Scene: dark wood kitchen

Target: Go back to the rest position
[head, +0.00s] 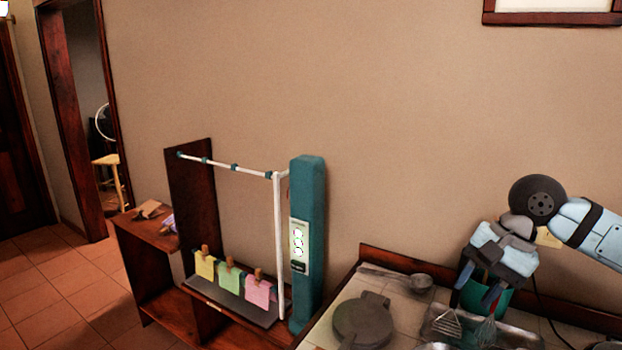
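My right gripper (477,288) is in the head view at the lower right, at the end of my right arm, which comes in from the right edge. Its two blue fingers point down and stand apart, with nothing visible held between them. It is over the tiled counter (405,308), in front of a teal container (503,301), which it partly hides. Whether the fingers touch the container or the utensils below cannot be told. My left gripper is not in the view.
Utensils, including a whisk (447,323), lie below my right gripper. A ladle (412,281) and a round grey appliance (362,319) are to its left. A tall teal post (308,235) stands beside a wooden shelf (192,195). The tiled floor (60,285) at left is clear.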

